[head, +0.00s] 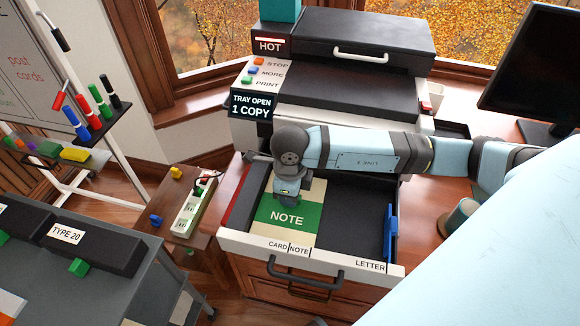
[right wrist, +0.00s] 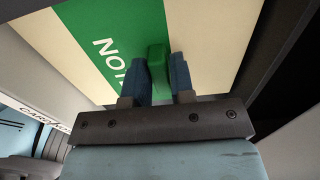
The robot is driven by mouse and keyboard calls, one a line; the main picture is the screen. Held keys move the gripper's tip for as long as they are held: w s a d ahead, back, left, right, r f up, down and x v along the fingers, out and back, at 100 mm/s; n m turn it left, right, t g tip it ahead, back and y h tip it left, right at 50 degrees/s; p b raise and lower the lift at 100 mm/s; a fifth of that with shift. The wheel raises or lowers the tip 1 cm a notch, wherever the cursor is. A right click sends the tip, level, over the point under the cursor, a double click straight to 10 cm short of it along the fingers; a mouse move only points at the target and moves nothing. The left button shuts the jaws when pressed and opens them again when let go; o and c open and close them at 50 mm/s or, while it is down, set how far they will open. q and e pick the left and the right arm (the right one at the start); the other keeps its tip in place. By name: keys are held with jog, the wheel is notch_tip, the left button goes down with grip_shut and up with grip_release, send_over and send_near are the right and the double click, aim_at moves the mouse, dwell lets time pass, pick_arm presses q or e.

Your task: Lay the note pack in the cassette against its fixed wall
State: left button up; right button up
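The note pack (head: 301,233) is cream with a green band reading NOTE, and lies flat over the left half of the open cassette (head: 352,259). In the right wrist view the pack (right wrist: 209,40) fills the top. My right gripper (right wrist: 161,80) has its blue fingers on both sides of the pack's green tab (right wrist: 158,65), seemingly shut on it. A dark strip shows between the pack and the red left wall (head: 243,196). I cannot tell whether the pack touches the floor. My left gripper is not in view.
A blue guide (head: 390,235) stands at the cassette's right, with bare dark floor (head: 352,215) between it and the pack. CARD, NOTE and LETTER marks run along the front edge. The printer (head: 350,85) stands behind; a power strip (head: 190,211) is at the left.

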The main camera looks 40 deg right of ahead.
jog(key=shift+o, duration=1.3)
jog(key=shift+r, duration=0.1)
jog(key=shift+r, duration=0.2)
notch_tip(320, 180, up, 12)
jog(key=shift+p, duration=0.3)
jog(key=shift+f, duration=0.15)
